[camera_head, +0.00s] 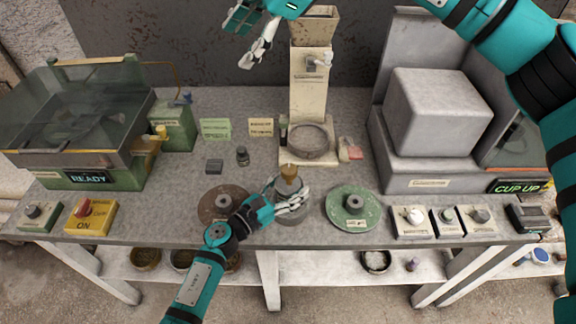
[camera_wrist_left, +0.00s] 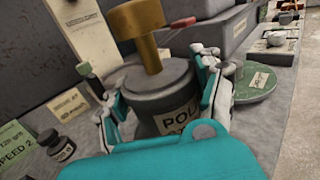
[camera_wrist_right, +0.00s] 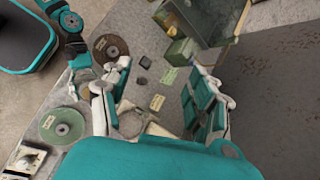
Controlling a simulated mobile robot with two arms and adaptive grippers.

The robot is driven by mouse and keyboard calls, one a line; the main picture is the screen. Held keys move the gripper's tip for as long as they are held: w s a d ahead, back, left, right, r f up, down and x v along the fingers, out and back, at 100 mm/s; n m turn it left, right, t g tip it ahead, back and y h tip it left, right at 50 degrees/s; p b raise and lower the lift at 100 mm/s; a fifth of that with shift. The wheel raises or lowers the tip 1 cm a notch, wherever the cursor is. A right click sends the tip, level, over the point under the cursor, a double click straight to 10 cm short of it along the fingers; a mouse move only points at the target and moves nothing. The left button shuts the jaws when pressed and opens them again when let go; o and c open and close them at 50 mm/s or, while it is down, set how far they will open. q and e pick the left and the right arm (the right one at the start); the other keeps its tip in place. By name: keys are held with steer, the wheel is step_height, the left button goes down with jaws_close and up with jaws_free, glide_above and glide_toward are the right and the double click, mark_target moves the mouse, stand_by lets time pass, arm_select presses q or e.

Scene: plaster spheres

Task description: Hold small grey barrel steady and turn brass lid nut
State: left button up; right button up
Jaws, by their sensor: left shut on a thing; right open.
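The small grey barrel (camera_head: 290,210) stands upright at the front middle of the bench, its label partly readable in the left wrist view (camera_wrist_left: 168,100). The brass lid nut (camera_head: 289,171) sits on top of it; it is large in the left wrist view (camera_wrist_left: 139,22). My left gripper (camera_head: 290,200) is shut around the barrel's sides, with a finger on each side in its wrist view. My right gripper (camera_head: 247,62) is open and empty, raised at the back, left of the cream hopper column, well away from the nut. The right wrist view shows its spread fingers (camera_wrist_right: 160,95).
A brown disc (camera_head: 216,205) and a green disc (camera_head: 353,208) flank the barrel. The cream hopper column (camera_head: 310,90) stands behind it. Switch boxes (camera_head: 411,222) line the front right.

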steer(key=s+a+f+n+h, duration=0.1)
steer(key=s+f+h, duration=0.15)
steer(key=f, duration=0.35)
steer(key=s+a+f+n+h, duration=0.1)
steer(key=s+f+n+h, duration=0.1)
steer(key=f+h, duration=0.3)
steer(key=n+t+h, duration=0.1)
steer(key=h, duration=0.2)
glide_toward(289, 169)
steer(key=shift+t+h, duration=0.25)
steer(key=shift+t, duration=0.05)
steer(key=x, duration=0.9)
steer(key=shift+s+a+f, duration=0.15)
steer(key=shift+s+f, duration=0.05)
steer(key=c, duration=1.1)
steer(key=shift+c, duration=0.2)
